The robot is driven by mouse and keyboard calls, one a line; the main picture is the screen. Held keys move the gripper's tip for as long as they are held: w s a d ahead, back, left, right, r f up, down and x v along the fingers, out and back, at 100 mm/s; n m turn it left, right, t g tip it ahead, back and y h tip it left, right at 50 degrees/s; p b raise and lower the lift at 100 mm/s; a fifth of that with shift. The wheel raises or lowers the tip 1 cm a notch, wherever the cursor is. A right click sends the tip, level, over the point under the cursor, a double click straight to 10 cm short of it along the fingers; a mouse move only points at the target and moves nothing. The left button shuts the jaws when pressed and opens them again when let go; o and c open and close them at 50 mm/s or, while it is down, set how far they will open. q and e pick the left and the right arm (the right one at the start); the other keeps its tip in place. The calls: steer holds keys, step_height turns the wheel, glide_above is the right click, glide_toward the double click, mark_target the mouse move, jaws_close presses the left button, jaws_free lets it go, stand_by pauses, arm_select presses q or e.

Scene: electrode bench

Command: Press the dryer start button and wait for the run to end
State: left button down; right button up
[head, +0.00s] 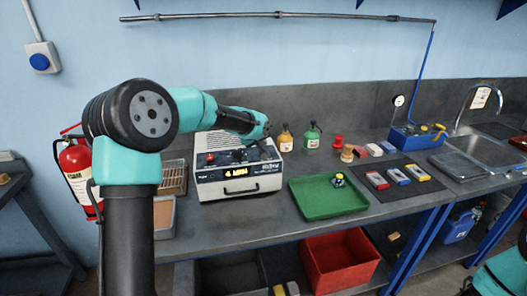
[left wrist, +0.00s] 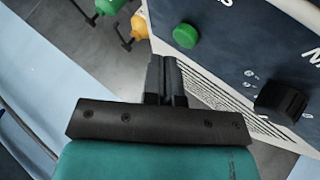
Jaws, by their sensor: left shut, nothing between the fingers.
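The dryer (head: 238,186) is a white box with a dark sloping control panel and a small lit amber display, standing on the bench. A red knob (head: 210,158) shows on its panel. In the left wrist view, the panel has a round green button (left wrist: 186,35) and a black knob (left wrist: 281,101). My left gripper (head: 262,148) reaches over the panel's right side from behind. In the left wrist view its fingers (left wrist: 165,62) are shut and empty, tips just beside the green button; I cannot tell whether they touch the panel. My right gripper is out of view.
A green tray (head: 300,199) lies right of the dryer, with a dark mat (head: 426,172) holding coloured blocks beyond it. Yellow (head: 285,138) and green (head: 312,136) bottles stand behind. A wire rack (head: 174,177) is left of the dryer. A sink (head: 485,148) is far right.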

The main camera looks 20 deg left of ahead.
arm_select(q)
steer(key=shift+f, duration=0.1)
steer(key=shift+f, duration=0.35)
steer(key=shift+f, duration=0.45)
stand_by(1.3)
steer(key=shift+r, duration=0.9)
steer(key=shift+r, duration=2.5)
